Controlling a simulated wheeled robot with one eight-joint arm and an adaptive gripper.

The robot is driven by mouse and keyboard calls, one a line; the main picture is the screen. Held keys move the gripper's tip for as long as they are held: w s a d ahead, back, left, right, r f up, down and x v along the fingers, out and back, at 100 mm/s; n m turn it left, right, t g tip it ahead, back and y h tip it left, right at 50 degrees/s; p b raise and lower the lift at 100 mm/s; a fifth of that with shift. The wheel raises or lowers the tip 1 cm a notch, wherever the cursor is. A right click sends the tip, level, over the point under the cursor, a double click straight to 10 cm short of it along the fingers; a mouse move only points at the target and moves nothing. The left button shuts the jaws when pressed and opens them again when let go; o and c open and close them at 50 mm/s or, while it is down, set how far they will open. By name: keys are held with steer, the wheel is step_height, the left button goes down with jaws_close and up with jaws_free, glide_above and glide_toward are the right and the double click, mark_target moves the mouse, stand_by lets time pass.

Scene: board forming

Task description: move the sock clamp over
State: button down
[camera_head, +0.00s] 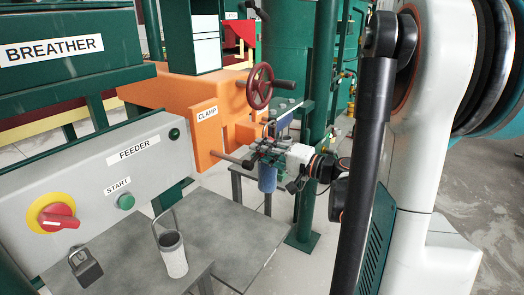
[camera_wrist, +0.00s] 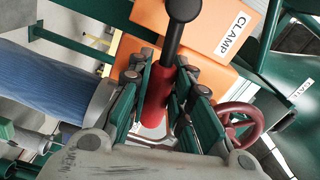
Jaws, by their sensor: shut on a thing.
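The orange clamp body (camera_head: 180,97) with a CLAMP label stands in the middle of the head view, and its orange face (camera_wrist: 213,78) shows behind the fingers in the wrist view. My gripper (camera_head: 268,150) is in front of it to the right. In the wrist view my gripper (camera_wrist: 160,100) has its green-padded fingers on both sides of a red handle (camera_wrist: 157,98) with a black rod and knob (camera_wrist: 184,8). A blue ribbed sock (camera_wrist: 45,85) lies to the left there; a blue piece (camera_head: 267,181) shows below the gripper in the head view.
A dark red handwheel (camera_head: 250,88) is above the gripper. The grey FEEDER panel (camera_head: 100,180) with a red knob (camera_head: 57,217) and green button is at left. A green post (camera_head: 313,190) stands close right.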

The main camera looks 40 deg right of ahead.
steer(key=shift+f+m+b, duration=0.4)
steer(key=shift+f+m, duration=0.4)
steer(key=shift+m, duration=0.4)
steer(key=c, duration=1.7)
jaws_free()
steer(key=shift+d, duration=0.1)
steer(key=v, duration=1.2)
